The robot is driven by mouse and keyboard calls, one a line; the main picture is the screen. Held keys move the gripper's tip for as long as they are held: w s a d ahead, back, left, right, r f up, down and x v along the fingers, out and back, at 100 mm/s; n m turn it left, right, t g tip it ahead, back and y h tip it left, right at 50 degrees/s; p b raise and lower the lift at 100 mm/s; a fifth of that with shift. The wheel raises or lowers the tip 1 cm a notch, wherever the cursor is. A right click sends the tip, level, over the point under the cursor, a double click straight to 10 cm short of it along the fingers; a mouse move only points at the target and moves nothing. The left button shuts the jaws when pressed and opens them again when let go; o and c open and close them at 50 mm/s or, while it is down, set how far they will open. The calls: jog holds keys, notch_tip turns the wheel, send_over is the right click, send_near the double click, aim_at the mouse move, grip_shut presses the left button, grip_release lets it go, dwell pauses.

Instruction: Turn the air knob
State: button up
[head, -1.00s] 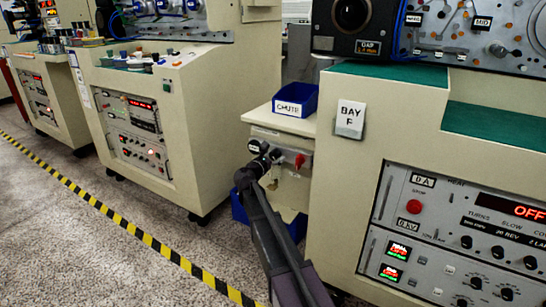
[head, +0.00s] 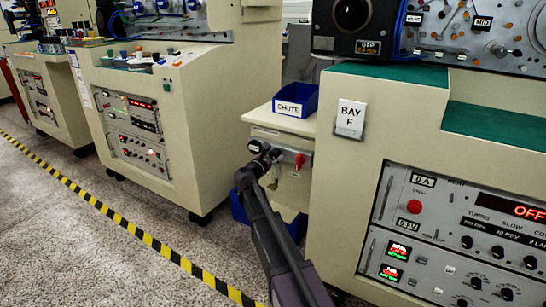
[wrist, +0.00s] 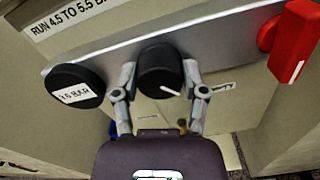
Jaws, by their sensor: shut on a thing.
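The round black knob (wrist: 160,62) with a white pointer line sits on a grey metal strip. My gripper (wrist: 160,78) has one finger on each side of it and is shut on it; the pointer line slants down to the right in the wrist view. A black round gauge (wrist: 75,86) with a white BAR label, its digits hard to read, is left of the knob. In the head view my gripper (head: 268,156) reaches the panel under the chute shelf and hides most of the knob.
A red handle (wrist: 291,40) sits close on the right of the knob, also in the head view (head: 299,160). A blue chute bin (head: 296,101) stands on the shelf above. The large cream cabinet (head: 335,190) is close on the right. Open floor lies left.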

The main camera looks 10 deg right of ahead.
jog(key=m, duration=0.6)
jog(key=shift+d+m, duration=0.1)
jog(key=shift+m, duration=0.2)
dwell(0.4)
jog(key=o, duration=1.1)
jog(key=shift+o, duration=0.2)
jog(key=v, duration=1.2)
